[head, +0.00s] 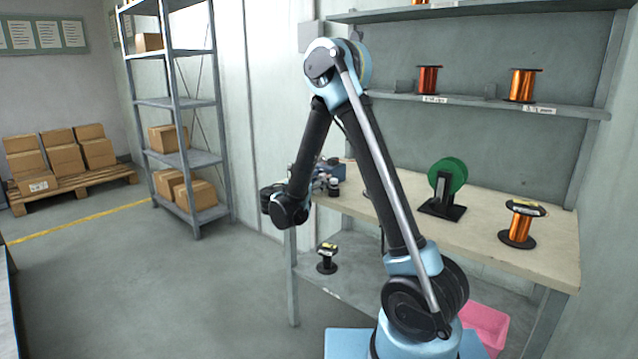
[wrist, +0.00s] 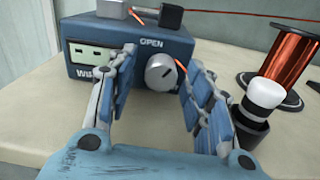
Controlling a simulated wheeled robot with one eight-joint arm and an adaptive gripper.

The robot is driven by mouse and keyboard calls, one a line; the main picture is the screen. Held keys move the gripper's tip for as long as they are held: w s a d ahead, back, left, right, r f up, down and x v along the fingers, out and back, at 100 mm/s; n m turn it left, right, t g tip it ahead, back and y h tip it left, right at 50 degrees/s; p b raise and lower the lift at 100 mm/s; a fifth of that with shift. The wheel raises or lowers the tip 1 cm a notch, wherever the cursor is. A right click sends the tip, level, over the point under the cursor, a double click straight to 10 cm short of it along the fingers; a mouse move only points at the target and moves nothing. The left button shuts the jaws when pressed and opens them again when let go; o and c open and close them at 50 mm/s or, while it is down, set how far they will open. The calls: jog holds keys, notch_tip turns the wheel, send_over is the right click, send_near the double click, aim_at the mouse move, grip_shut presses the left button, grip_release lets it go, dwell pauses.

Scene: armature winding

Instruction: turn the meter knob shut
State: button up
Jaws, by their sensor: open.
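The meter is a blue box (wrist: 205,50) on the bench in the wrist view, with a small display window (wrist: 90,53) on its front left. Its round grey knob (wrist: 160,74) sits on the front face, below the word OPEN. My gripper (wrist: 161,62) is open, one finger to the left of the knob and one to the right, with gaps visible on both sides. In the head view my gripper (head: 318,178) is small and partly hidden at the bench's far end.
A dark holder with a white-capped piece (wrist: 266,94) stands right of my right finger. A copper wire spool (wrist: 290,55) is behind it. The bench (head: 475,228) also bears a green spool on a stand (head: 447,175) and another copper spool (head: 519,226). Shelves (head: 550,107) hang above.

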jog(key=shift+c, duration=0.2)
jog(key=c, duration=1)
jog(key=shift+m, duration=1.6)
jog(key=o, duration=1)
jog(key=shift+o, duration=0.2)
jog(key=shift+r, duration=0.1)
notch_tip(320, 180, up, 10)
